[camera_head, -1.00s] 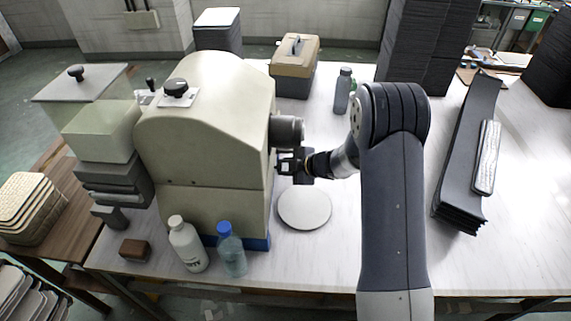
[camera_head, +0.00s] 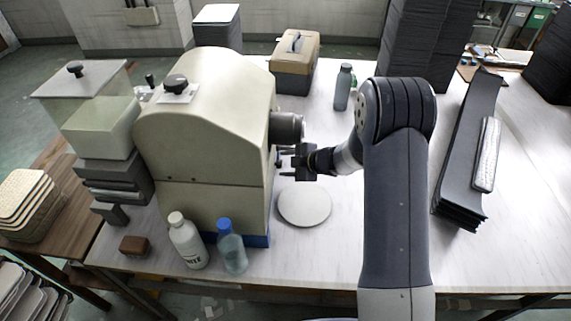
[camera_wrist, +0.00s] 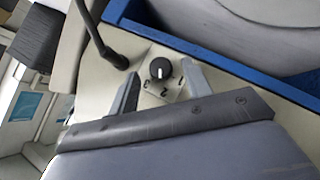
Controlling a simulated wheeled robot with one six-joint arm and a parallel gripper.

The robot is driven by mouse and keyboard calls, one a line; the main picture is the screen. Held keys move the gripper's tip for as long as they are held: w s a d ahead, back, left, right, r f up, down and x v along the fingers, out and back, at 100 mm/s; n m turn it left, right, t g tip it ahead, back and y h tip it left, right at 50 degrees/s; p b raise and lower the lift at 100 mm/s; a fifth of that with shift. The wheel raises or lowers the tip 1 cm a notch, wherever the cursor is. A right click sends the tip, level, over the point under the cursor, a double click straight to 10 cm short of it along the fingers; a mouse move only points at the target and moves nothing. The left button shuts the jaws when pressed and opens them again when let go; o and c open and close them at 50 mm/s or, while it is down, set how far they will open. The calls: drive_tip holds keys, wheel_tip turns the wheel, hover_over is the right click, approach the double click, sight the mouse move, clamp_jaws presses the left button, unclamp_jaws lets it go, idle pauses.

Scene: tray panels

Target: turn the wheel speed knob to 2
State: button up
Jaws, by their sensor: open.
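The wheel speed knob (camera_wrist: 160,69) is a small round black knob on the beige machine panel, with digits printed beside it. Its light line points down the picture, roughly toward the 2; the exact angle is hard to tell. My gripper (camera_wrist: 157,80) is open, its two grey fingers on either side of the knob and apart from it. In the head view, my gripper (camera_head: 284,161) is at the right side of the beige machine (camera_head: 205,130), below its grey spout (camera_head: 287,127). The knob is hidden in that view.
A black lever (camera_wrist: 98,38) sticks out near the knob, and a blue edge (camera_wrist: 200,52) runs along the other side. A round white plate (camera_head: 304,204) lies below my gripper. Two bottles stand at the machine's front, and a grey bottle (camera_head: 343,87) stands behind my arm.

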drive_tip(key=v, duration=1)
drive_tip(key=shift+b, duration=0.35)
drive_tip(key=shift+f, duration=0.1)
drive_tip(key=x, duration=1)
drive_tip(key=shift+w+a+f, duration=0.2)
drive_tip(key=shift+a, duration=0.1)
drive_tip(key=shift+r+p, duration=0.1)
drive_tip(key=shift+p, duration=0.35)
